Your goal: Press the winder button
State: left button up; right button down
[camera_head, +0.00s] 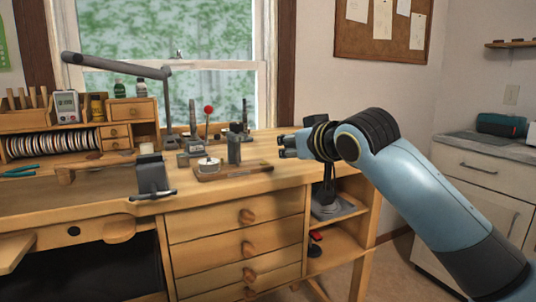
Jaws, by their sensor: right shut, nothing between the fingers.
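The winder is not plainly labelled. A small device on a wooden base (232,172) stands on the workbench and may be it; it has a grey post (234,146) and a pale round part (209,164). I cannot make out a button on it. A red ball on a thin rod (208,110) rises behind the pale part. My right gripper (284,147) comes in from the right, shut and empty, pointing left at the bench's right end. It is apart from the device, to its right. My left gripper is not in view.
The workbench (100,200) has a vise (152,177) at its front edge. A grey lamp arm (115,66) hangs over the back left. A wooden organizer (75,136) stands at the left. Drawers (240,218) sit below. A counter (480,148) stands at the right.

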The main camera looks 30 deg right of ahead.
notch_tip(320, 180, up, 3)
jog(key=shift+a+f, duration=0.1)
jog(key=shift+f, duration=0.05)
jog(key=shift+w, duration=0.15)
jog(key=b, duration=0.1)
send_over(268, 166)
jog(key=f, duration=0.3)
jog(key=shift+w, duration=0.35)
notch_tip(268, 166, down, 2)
jog(key=shift+s+f+b, duration=0.15)
jog(key=shift+f+b, duration=0.1)
jog(key=shift+b, duration=0.15)
jog(key=shift+f, duration=0.5)
